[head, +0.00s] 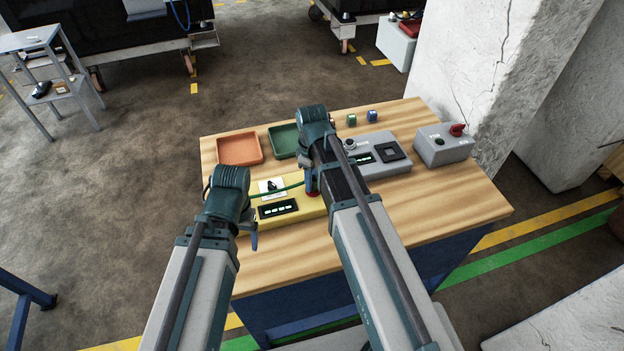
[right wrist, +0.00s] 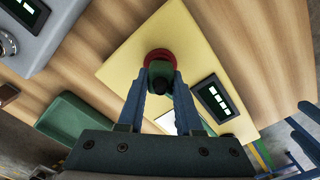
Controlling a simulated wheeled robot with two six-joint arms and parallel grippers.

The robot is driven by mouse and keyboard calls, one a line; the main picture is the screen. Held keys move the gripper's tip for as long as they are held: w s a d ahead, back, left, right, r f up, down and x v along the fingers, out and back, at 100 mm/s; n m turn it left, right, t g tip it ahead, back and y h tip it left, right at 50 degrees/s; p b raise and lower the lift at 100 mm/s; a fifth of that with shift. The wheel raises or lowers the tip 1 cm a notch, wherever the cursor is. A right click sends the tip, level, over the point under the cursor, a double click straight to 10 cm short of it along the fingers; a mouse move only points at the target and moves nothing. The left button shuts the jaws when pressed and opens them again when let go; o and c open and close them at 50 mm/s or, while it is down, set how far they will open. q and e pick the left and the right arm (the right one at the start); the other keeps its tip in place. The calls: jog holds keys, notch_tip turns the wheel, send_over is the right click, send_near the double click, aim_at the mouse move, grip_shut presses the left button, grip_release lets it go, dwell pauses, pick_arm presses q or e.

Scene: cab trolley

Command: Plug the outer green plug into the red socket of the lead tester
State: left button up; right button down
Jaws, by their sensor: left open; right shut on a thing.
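The yellow lead tester (head: 290,224) lies on the bench, with its lit display facing up. It also fills the middle of the right wrist view (right wrist: 200,45). My right gripper (right wrist: 161,80) is shut on a green plug (right wrist: 161,72), directly over the red socket (right wrist: 158,54). The socket's red ring shows around the plug's end; I cannot tell how deep the plug sits. A green lead (head: 288,187) runs across the tester to the right gripper. My left gripper (head: 250,238) is open at the tester's left front corner; its tips are mostly hidden.
An orange tray (head: 239,149) and a green tray (head: 284,140) stand behind the tester. A grey device (head: 378,160) and a grey box with a red knob (head: 443,146) stand to the right. Two small cubes lie at the back. The bench's right front is clear.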

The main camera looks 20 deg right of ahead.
pick_arm(q)
jog(key=shift+f+b, duration=0.45)
jog(key=shift+f, duration=0.1)
pick_arm(e)
jog(key=shift+f, duration=0.5)
